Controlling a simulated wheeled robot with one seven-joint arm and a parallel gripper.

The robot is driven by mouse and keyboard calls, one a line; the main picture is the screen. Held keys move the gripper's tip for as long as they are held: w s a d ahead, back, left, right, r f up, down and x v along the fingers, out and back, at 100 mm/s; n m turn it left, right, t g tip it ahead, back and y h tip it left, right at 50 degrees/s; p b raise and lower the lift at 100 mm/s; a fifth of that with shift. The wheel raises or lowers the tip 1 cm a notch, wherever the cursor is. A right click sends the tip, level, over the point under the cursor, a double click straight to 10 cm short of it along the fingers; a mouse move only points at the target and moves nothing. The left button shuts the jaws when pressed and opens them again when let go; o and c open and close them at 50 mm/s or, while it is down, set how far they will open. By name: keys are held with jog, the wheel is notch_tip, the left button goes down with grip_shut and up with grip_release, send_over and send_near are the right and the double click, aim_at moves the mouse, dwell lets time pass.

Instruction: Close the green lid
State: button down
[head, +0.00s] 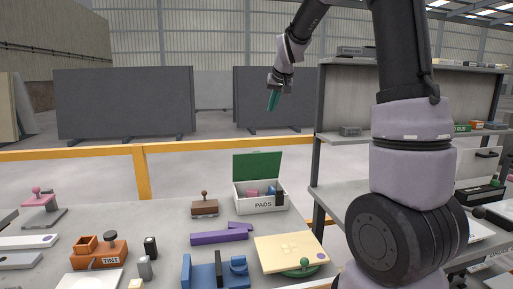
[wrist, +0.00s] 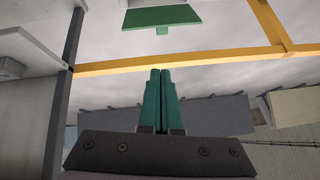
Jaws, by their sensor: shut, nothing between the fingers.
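The green lid (head: 257,165) stands raised, hinged at the back of a white box (head: 262,206) labelled PADS, which sits on the bench. The box is open and small pink and blue items show inside. In the wrist view the green lid (wrist: 162,17) shows at the top, with a small green tab under it. My gripper (head: 271,101) is high above and behind the box, its green fingers pointing down, apart from the lid. In the wrist view my gripper's fingers (wrist: 160,72) are together with nothing between them.
A brown stamp (head: 204,206) and a purple block (head: 218,235) stand near the box. A cream board (head: 290,250) lies in front. A grey shelf post (head: 317,150) rises to the right. A yellow rail (head: 141,170) runs behind the bench. The air around my gripper is clear.

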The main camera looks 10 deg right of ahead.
jog(key=shift+n+h, duration=0.4)
jog(key=shift+n, duration=0.5)
jog(key=w+a+r+x, duration=0.1)
jog(key=x, duration=0.7)
jog(key=w+x, duration=0.1)
jog(key=x, duration=0.8)
jog(key=w+a+r+x, duration=0.1)
jog(key=x, duration=0.8)
jog(key=shift+w+a+r, duration=0.25)
jog(key=shift+w+a, duration=0.1)
jog(key=shift+w, duration=0.05)
jog(key=shift+s+f, duration=0.2)
jog(key=shift+f, duration=0.05)
jog(key=shift+s+f, duration=0.25)
jog(key=shift+s, duration=0.55)
jog(key=shift+s+f, duration=0.2)
jog(key=shift+s, duration=0.6)
jog(key=shift+s, duration=0.1)
